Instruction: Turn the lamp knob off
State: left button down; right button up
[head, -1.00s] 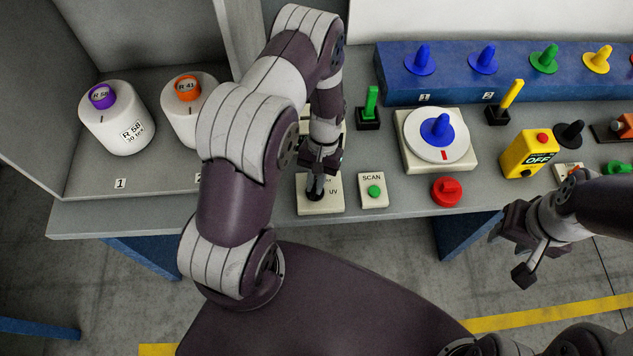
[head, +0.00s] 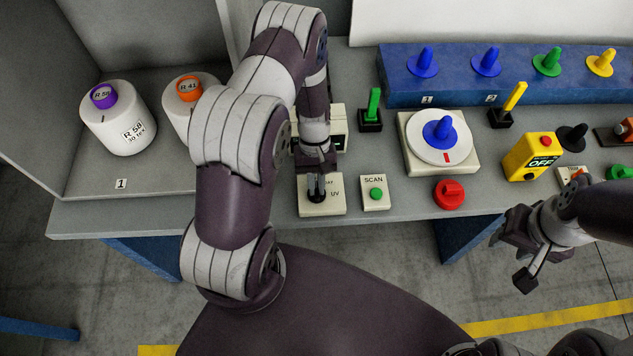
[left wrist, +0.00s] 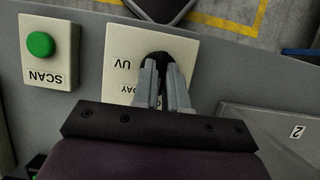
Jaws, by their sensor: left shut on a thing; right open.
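The lamp knob (left wrist: 158,58) is a small black knob on a cream plate (head: 312,208) lettered "UV" and partly hidden "DAY". In the head view the knob is largely hidden by my left gripper (head: 318,194), which reaches down onto it from above. In the left wrist view my left gripper (left wrist: 163,84) has both fingers closed on the knob's two sides. Only the knob's far end shows between and beyond the fingertips. My right gripper (head: 516,258) is open and empty, in front of the bench's front edge at the right.
A SCAN plate with a green button (head: 376,193) stands just right of the lamp plate. A red knob (head: 449,194), a turntable with a blue peg (head: 439,130) and a yellow OFF box (head: 532,156) lie further right. White bobbins (head: 118,120) stand at left.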

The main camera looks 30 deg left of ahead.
pick_arm(q)
jog(key=c, duration=1.2)
grip_release()
jog(key=shift+o, duration=0.2)
jog(key=b+v, duration=0.1)
jog(key=v, duration=1.1)
jog(key=shift+r, duration=0.4)
